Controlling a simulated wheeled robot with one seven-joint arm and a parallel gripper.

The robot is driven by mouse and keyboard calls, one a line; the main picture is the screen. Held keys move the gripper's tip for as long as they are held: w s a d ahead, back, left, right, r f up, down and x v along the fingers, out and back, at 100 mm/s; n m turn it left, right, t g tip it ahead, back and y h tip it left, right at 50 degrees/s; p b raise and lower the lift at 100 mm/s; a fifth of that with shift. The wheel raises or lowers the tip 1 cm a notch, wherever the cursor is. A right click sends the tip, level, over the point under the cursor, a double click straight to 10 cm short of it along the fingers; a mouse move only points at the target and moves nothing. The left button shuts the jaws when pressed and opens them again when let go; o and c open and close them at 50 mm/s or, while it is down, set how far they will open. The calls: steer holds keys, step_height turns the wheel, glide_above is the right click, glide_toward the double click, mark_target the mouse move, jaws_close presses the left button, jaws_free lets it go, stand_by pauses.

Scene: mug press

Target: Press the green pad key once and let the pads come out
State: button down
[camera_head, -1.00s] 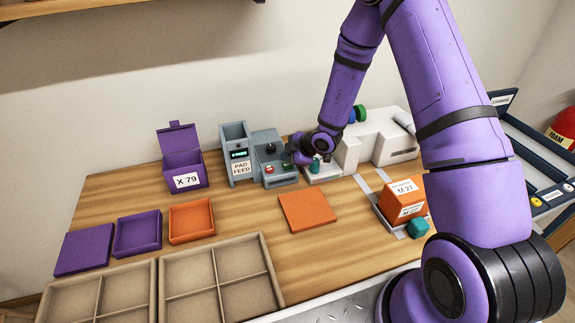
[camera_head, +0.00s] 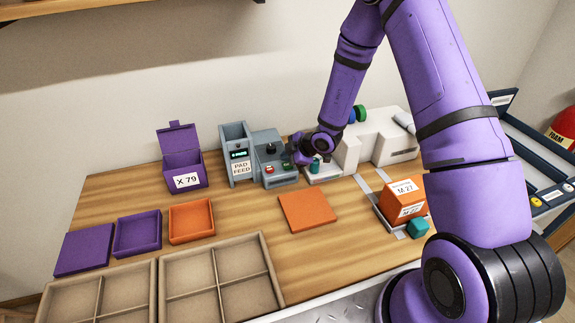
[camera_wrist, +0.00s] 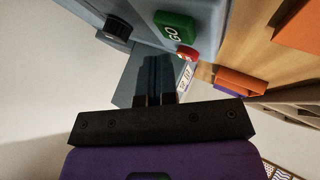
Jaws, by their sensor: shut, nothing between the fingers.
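The grey pad feed machine (camera_head: 240,175) stands at the back of the table, with a small lit display and a "PAD FEED" label. Its control box (camera_head: 272,160) carries a black knob, a red key (camera_head: 269,169) and the green key (camera_head: 287,167). In the wrist view the green key (camera_wrist: 175,27) reads "GO", with the red key (camera_wrist: 187,53) beside it and the black knob (camera_wrist: 117,28) at upper left. My gripper (camera_wrist: 158,65) is shut and empty; its fingertips appear beside the green key, not over it. No loose pads are visible.
A white press (camera_head: 375,140) with a teal piece (camera_head: 315,164) on its base stands just right of my gripper. A purple open box (camera_head: 183,165) is left of the feeder. Orange (camera_head: 192,222) and purple trays, an orange slab (camera_head: 307,211) and beige compartment trays lie in front.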

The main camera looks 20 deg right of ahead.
steer(key=shift+f, duration=0.1)
stand_by(0.4)
steer(key=shift+f, duration=0.3)
